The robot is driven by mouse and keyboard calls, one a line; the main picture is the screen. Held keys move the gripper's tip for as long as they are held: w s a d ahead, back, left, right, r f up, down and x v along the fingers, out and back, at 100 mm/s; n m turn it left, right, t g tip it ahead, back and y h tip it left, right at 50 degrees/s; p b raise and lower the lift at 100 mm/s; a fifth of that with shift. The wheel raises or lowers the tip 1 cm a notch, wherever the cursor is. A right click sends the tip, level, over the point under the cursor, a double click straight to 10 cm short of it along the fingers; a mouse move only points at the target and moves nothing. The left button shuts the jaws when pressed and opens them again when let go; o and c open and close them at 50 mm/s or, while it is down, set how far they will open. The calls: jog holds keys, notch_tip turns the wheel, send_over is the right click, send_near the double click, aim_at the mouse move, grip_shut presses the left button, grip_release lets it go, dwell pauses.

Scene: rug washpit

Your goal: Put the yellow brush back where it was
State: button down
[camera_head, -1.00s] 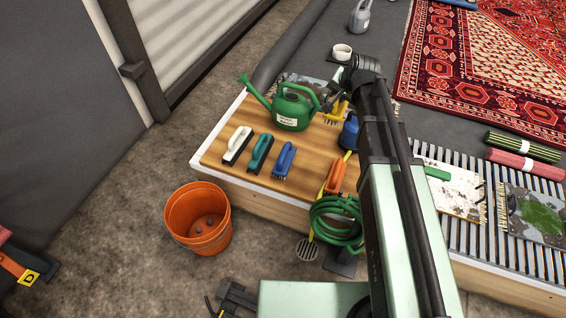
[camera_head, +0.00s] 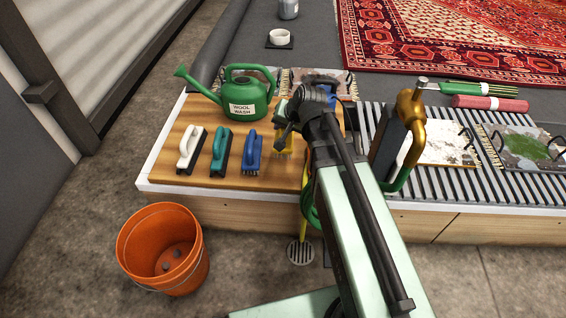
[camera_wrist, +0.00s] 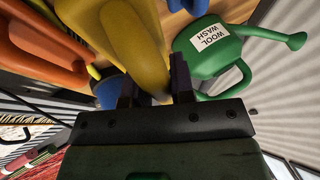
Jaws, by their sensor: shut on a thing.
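The yellow brush (camera_head: 286,143) is held by my gripper (camera_head: 284,124) at the right end of a row of brushes on the wooden board (camera_head: 180,119). In the wrist view, the yellow handle (camera_wrist: 135,45) fills the space between and above my gripper's fingers (camera_wrist: 155,88). The blue brush (camera_head: 253,152) stands just left of it, then the teal brush (camera_head: 221,152) and the white brush (camera_head: 190,149). My arm partly covers the yellow brush. I cannot tell whether its bristles touch the board.
A green watering can (camera_head: 243,100) stands behind the row, close to my gripper. An orange brush (camera_wrist: 40,50) and a blue item (camera_wrist: 108,93) show in the wrist view. A gold curved pipe (camera_head: 414,140) rises right of my arm. An orange bucket (camera_head: 165,250) stands on the floor.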

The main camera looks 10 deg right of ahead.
aim_at(291, 140)
notch_tip(291, 140, down, 9)
jog(key=b, duration=0.6)
jog(key=shift+f, duration=0.1)
jog(key=shift+r, duration=0.3)
jog(key=shift+f, duration=0.25)
jog(key=c, duration=1)
grip_release()
jog(key=shift+r, duration=0.1)
jog(key=shift+r, duration=0.1)
jog(key=shift+s+r, duration=0.1)
jog(key=shift+r, duration=0.2)
jog(key=p+v, duration=1)
jog(key=v, duration=0.1)
jog(key=shift+s+d+r, duration=0.1)
jog(key=shift+s+r, duration=0.05)
jog(key=shift+s, duration=0.05)
